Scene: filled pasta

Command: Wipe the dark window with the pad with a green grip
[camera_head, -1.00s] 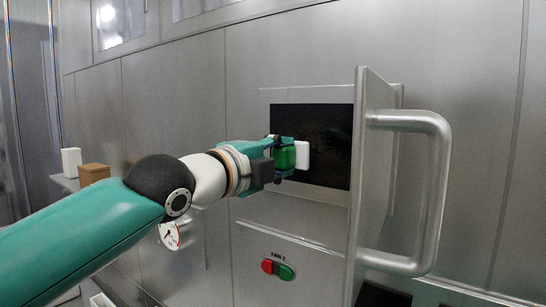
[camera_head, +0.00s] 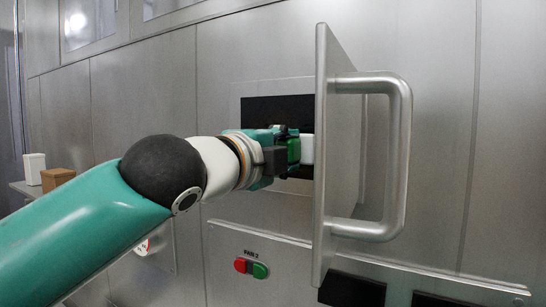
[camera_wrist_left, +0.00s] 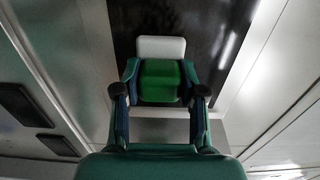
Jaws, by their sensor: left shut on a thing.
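The pad with a green grip (camera_head: 307,150) has a white face and a green block as its grip. My left gripper (camera_head: 290,150) is shut on the green grip, which shows between both fingers in the left wrist view (camera_wrist_left: 160,82). The dark window (camera_head: 270,110) is a black rectangle in the metal wall, partly hidden by my gripper and an open door. In the left wrist view the white pad lies over the dark window (camera_wrist_left: 200,30); I cannot tell if it touches. My right gripper is not in view.
An open metal door (camera_head: 335,150) with a large bar handle (camera_head: 398,150) stands out just right of the pad. Below are a red button (camera_head: 240,265) and a green button (camera_head: 260,270). A white box (camera_head: 34,168) and a brown box (camera_head: 57,178) sit on a shelf at left.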

